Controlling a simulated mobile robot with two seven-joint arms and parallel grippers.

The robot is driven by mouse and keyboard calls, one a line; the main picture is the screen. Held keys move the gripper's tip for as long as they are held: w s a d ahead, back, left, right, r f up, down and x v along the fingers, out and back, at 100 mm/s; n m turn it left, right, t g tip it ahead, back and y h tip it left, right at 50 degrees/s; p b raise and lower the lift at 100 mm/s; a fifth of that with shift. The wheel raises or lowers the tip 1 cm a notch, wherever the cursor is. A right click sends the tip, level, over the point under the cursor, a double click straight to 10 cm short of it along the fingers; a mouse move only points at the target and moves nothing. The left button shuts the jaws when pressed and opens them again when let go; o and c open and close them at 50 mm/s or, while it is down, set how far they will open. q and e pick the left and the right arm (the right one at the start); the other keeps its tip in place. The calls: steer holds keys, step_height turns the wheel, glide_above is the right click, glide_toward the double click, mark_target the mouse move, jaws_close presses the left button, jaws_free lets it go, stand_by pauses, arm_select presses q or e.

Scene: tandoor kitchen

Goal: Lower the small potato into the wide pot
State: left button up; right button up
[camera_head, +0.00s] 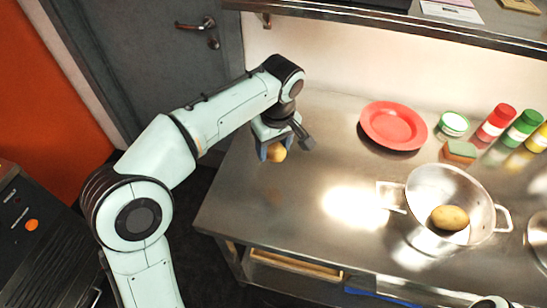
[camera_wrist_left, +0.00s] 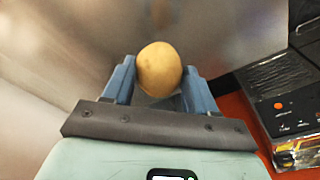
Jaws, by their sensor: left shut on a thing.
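A small potato (camera_head: 277,153) is held between the fingers of my left gripper (camera_head: 270,150), over the left end of the steel counter. In the left wrist view the potato (camera_wrist_left: 159,69) sits between the two blue fingertips (camera_wrist_left: 158,84). The wide pot (camera_head: 447,185) stands on the counter to the right, well apart from the gripper. It is a shiny steel pot with handles on both sides. Another potato (camera_head: 450,217) lies inside it. My right gripper is not clearly in view.
A red plate (camera_head: 393,125) lies behind the pot, with a green-rimmed tub (camera_head: 453,124), a sponge (camera_head: 459,152) and red, green and yellow bottles (camera_head: 495,122) to its right. A shelf (camera_head: 390,22) runs above. The counter (camera_head: 310,190) between gripper and pot is clear.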

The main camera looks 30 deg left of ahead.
mark_target(274, 146)
arm_select(q)
step_height(274, 146, up, 10)
steer(key=p, duration=0.3)
steer(key=w+d+r+p, duration=0.1)
steer(key=d+r+p, duration=0.15)
steer(key=d, duration=0.45)
steer(key=w+d+r+p, duration=0.1)
steer(key=w+d+p, duration=0.15)
steer(key=d, duration=0.45)
steer(key=w+d+f+p, duration=0.1)
steer(key=d+f, duration=0.2)
steer(key=d, duration=0.8)
steer(key=w+d+f+p, duration=0.2)
steer(key=d+f, duration=0.2)
steer(key=d, duration=0.7)
steer(key=shift+d, duration=0.25)
steer(key=shift+d+f, duration=0.35)
steer(key=shift+d, duration=0.3)
arm_select(e)
steer(key=w+r+t, duration=0.1)
steer(key=w+r, duration=0.9)
steer(key=r, duration=0.4)
steer(key=shift+r, duration=0.25)
steer(key=shift+s, duration=0.1)
arm_select(q)
steer(key=shift+f+b, duration=0.9)
steer(key=shift+f, duration=3.6)
arm_select(e)
steer(key=shift+s+f, duration=1.55)
steer(key=shift+s, duration=0.2)
